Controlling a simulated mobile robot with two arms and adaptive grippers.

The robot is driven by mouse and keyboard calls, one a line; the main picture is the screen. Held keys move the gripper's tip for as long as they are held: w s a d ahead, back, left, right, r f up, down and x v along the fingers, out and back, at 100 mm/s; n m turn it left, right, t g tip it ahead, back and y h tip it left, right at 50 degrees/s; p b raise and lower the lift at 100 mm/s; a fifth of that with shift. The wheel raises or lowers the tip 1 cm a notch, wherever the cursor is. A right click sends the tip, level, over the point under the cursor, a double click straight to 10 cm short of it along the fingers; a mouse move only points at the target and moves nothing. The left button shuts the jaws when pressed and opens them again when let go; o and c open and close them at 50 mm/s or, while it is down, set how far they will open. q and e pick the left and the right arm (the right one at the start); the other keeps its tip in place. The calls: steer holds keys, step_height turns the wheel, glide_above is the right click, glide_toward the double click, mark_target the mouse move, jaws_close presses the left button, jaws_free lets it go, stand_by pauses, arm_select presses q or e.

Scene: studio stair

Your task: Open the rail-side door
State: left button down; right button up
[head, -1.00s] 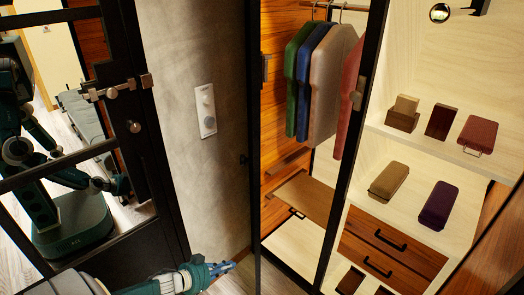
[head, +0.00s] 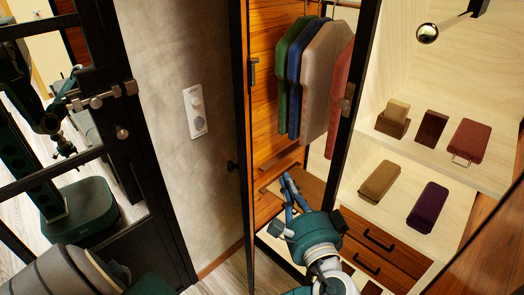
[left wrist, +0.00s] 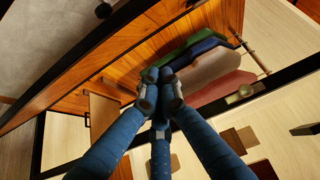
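The wardrobe's hanging-rail side shows in the middle of the head view, with clothes (head: 318,80) on a rail above a wooden shelf (head: 302,188). A dark upright frame (head: 358,75) with a small handle (head: 347,98) stands at its right. Another dark handle (head: 253,75) is on the left edge by the wood panel (head: 270,115). I cannot tell which handle belongs to the rail-side door. My left gripper (head: 288,182) is in front of the lower rail side, below the clothes, apart from both handles. Its blue fingers meet in the left wrist view (left wrist: 157,84), with nothing seen between them. My right gripper is out of view.
Shelves with several boxes and a bag (head: 468,141) fill the right bay, above drawers (head: 372,250). A grey wall with a switch plate (head: 195,112) is left of the wardrobe. A black framed glass door (head: 130,150) with a latch stands farther left.

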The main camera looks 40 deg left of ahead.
mark_target(243, 149)
arm_select(q)
steer(key=w+a+p, duration=0.3)
steer(key=a+p, duration=0.1)
steer(key=a, duration=0.7)
steer(key=shift+a+r+p, duration=0.15)
steer(key=shift+r+p, duration=0.2)
steer(key=shift+p, duration=0.05)
